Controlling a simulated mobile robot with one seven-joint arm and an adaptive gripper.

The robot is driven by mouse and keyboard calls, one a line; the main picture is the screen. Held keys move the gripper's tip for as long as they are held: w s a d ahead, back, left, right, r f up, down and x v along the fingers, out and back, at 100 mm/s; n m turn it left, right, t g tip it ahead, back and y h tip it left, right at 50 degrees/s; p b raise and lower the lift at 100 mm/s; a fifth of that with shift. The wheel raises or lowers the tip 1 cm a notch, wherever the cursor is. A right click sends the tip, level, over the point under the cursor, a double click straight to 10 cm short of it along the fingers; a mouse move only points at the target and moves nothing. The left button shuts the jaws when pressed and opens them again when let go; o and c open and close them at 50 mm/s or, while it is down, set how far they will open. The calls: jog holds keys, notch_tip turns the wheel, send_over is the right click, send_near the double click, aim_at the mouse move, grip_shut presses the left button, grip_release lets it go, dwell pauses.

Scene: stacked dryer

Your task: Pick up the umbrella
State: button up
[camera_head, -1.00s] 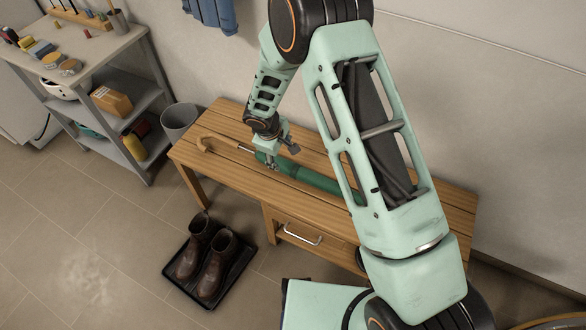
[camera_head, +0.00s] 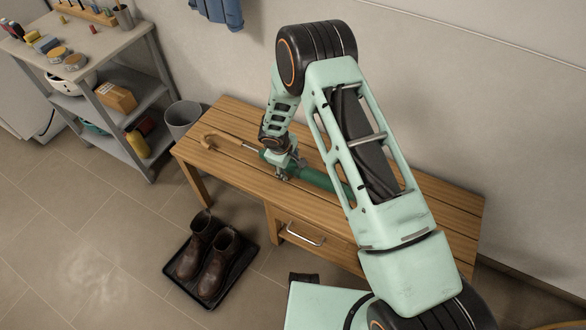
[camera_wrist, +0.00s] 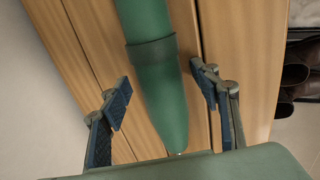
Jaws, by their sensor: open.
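In the wrist view the green umbrella (camera_wrist: 160,85) runs down the picture between the two open fingers of my gripper (camera_wrist: 164,98), with a dark band and a tapered end. A gap shows on each side between finger and cloth. I cannot tell how far above the bench the fingertips are.
Brown boots (camera_head: 213,262) stand on a black tray (camera_head: 240,285) in front of the bench. A grey bin (camera_head: 182,120) and a shelf unit (camera_head: 110,70) stand to the left. The wall is close behind the bench. The bench's right end is clear.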

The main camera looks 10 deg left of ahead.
jog(key=shift+r, duration=0.1)
grip_shut()
dwell(0.3)
